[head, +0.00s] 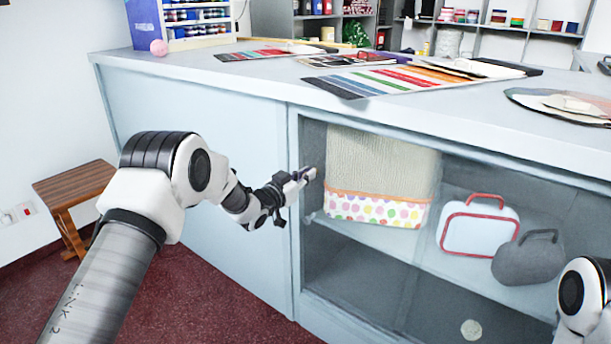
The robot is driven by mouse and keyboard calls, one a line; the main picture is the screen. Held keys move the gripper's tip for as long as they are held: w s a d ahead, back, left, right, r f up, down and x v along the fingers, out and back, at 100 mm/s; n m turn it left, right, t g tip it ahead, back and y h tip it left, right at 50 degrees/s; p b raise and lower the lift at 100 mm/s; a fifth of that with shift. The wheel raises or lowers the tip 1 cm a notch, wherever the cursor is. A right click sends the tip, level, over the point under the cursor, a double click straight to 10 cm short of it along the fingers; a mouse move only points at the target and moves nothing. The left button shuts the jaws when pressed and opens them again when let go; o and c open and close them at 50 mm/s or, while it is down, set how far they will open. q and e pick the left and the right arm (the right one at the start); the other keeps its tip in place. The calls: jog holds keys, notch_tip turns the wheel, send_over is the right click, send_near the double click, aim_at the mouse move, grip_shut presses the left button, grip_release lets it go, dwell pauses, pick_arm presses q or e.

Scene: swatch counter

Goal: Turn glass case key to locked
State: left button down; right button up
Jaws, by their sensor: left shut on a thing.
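The glass case (365,258) is the glazed front of the pale blue counter, with a blue-grey frame. My left gripper (302,177) is at the left side of this glass front, near the upright frame. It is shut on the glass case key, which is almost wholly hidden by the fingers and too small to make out. Whether the key stands at locked or unlocked cannot be told. My right gripper is out of view; only a part of my right arm shows at the lower right edge.
Behind the glass are a dotted cloth (380,175), a white case with red trim (478,228) and a grey bag (528,258). Colour swatch cards (400,80) lie on the countertop (250,80). A wooden stool (75,187) stands at the left.

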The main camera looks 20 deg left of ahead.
pick_arm(q)
jog(key=shift+s+d+f+m+b, duration=0.15)
jog(key=shift+m+b, duration=0.2)
jog(key=shift+m, duration=2.55)
jog(key=shift+w+d+f+m+b, duration=0.1)
jog(key=shift+m+b, duration=0.2)
jog(key=shift+m, duration=2.6)
jog(key=shift+s+d+f+m+b, duration=0.15)
jog(key=shift+m+b, duration=0.2)
jog(key=shift+m, duration=2.55)
jog(key=shift+w, duration=0.1)
jog(key=c, duration=1.3)
grip_release()
